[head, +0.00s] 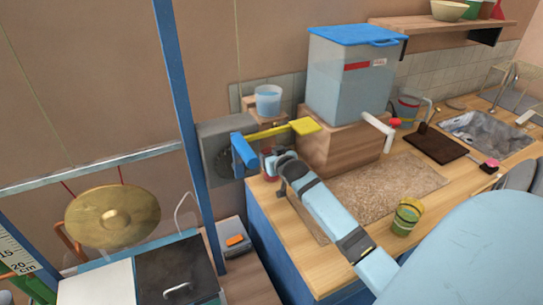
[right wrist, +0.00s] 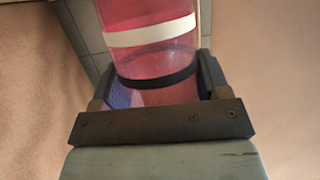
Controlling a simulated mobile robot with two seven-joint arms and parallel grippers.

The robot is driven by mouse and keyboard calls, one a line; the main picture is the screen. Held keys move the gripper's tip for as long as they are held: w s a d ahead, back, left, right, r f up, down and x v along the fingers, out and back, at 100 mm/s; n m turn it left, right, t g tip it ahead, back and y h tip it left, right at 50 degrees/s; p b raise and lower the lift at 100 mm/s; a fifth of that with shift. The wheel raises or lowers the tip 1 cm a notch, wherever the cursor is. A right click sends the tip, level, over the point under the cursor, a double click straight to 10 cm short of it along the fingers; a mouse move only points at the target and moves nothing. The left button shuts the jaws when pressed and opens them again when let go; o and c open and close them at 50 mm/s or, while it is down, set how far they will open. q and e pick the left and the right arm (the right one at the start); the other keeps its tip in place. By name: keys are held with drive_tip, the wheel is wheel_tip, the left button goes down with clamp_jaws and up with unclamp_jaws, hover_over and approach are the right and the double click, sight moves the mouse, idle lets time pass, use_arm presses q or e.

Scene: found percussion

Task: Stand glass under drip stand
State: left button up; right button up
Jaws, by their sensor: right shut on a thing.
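A pink see-through glass with a white band and a black band fills the middle of the right wrist view (right wrist: 150,62). My right gripper (right wrist: 156,82) is shut around it. In the head view only a small reddish part of the glass (head: 267,172) shows beside my right gripper (head: 277,165), near the counter's left end. A clear cup of blue liquid (head: 268,100) stands up on a small wooden stand (head: 272,121), behind the glass and gripper; I cannot tell whether this is the drip stand. My left gripper is not in view.
A yellow paddle (head: 283,130) reaches from a grey box (head: 213,140) on a blue post. A blue-lidded tank (head: 345,85) with a white spout stands on a wooden block (head: 335,150). A yellow-green cup (head: 406,216) stands on the counter. A brown mat (head: 385,190) lies clear.

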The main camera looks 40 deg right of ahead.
drive_tip(key=o, duration=1.1)
drive_tip(key=shift+r, duration=0.1)
drive_tip(key=v, duration=1.2)
